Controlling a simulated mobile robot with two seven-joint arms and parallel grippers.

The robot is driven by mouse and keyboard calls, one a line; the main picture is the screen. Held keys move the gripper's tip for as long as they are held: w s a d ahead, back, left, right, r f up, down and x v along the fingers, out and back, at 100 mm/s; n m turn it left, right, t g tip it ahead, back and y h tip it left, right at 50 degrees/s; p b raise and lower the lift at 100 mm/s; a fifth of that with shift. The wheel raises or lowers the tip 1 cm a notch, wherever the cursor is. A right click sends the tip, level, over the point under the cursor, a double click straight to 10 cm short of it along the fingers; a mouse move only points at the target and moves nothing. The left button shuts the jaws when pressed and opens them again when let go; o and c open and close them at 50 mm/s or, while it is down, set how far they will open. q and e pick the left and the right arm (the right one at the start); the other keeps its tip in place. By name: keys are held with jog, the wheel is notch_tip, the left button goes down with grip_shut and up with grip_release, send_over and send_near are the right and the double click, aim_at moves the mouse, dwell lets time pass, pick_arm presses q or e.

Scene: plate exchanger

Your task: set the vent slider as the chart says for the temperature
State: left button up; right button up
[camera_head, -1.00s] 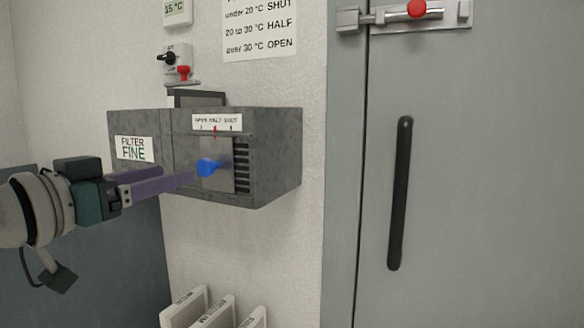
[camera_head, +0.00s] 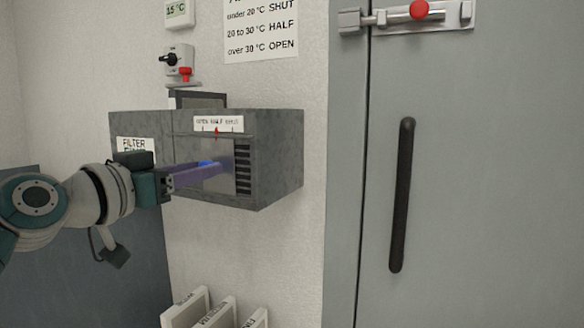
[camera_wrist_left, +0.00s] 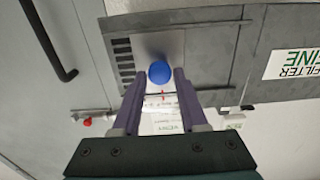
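The vent slider is a grey plate (camera_head: 218,178) on the front of the grey vent box (camera_head: 275,185). Its blue knob (camera_head: 206,162) is partly hidden by my left gripper (camera_head: 218,166). The red pointer (camera_head: 216,133) stands at the middle mark, under HALF, on the OPEN HALF SHUT label (camera_head: 218,123). Dark slots show right of the plate. In the left wrist view the blue knob (camera_wrist_left: 160,72) sits between the tips of my open fingers, with narrow gaps. The thermometer (camera_head: 178,12) reads 15 °C. The chart (camera_head: 261,32) says under 20 °C SHUT, 20 to 30 HALF, over 30 OPEN.
A FILTER label (camera_head: 134,145) is on the box's left part. A switch box with black and red knobs (camera_head: 178,62) is above. A grey door with a dark handle (camera_head: 402,195) and red-knobbed bolt (camera_head: 419,10) is at right. Labelled panels (camera_head: 217,312) stand below.

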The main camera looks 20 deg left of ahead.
pick_arm(q)
grip_shut()
dwell(1.0)
